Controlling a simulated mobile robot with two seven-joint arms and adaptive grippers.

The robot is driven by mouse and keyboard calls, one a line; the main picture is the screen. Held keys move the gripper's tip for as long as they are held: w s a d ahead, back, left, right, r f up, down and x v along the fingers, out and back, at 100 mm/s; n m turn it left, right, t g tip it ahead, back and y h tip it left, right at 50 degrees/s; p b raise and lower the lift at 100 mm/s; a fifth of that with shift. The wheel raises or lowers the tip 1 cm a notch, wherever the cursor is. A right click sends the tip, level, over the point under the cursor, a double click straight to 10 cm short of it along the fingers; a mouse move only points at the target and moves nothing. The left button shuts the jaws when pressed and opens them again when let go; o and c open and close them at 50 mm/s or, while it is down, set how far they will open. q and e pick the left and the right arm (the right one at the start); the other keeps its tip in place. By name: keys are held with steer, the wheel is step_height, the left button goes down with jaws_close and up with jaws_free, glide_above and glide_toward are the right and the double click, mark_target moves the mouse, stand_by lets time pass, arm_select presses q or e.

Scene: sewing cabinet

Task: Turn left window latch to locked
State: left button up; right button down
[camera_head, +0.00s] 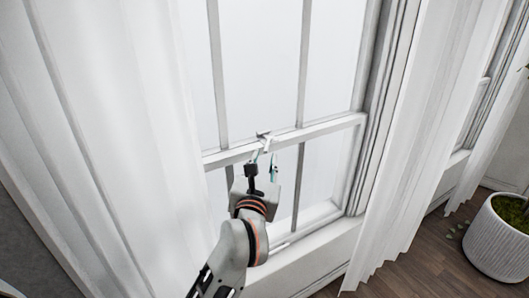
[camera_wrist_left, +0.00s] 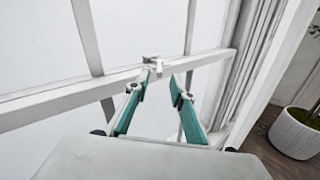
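The left window latch (camera_head: 265,139) is a small white piece on the middle rail of the sash window (camera_head: 330,127). In the left wrist view the latch (camera_wrist_left: 153,64) sits on top of the rail, just beyond my fingertips. My left gripper (camera_head: 264,159) reaches up to the rail from below and in front. In the left wrist view its two teal fingers (camera_wrist_left: 160,83) are apart with nothing between them. The latch lever points toward the gap between the fingertips. I cannot tell whether a fingertip touches it. My right gripper is not in view.
A white curtain (camera_head: 110,120) hangs close on the left, and another curtain (camera_head: 415,130) hangs to the right of the window. A white ribbed pot (camera_head: 496,240) with a plant stands on the wooden floor (camera_head: 410,268) at right.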

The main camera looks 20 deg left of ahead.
mark_target(265, 153)
arm_select(q)
steer(key=shift+w+a, duration=0.2)
steer(key=shift+w, duration=0.75)
steer(key=shift+w+a, duration=0.15)
steer(key=shift+w, duration=0.8)
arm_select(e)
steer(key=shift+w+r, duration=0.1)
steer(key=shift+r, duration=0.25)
arm_select(q)
jaws_close()
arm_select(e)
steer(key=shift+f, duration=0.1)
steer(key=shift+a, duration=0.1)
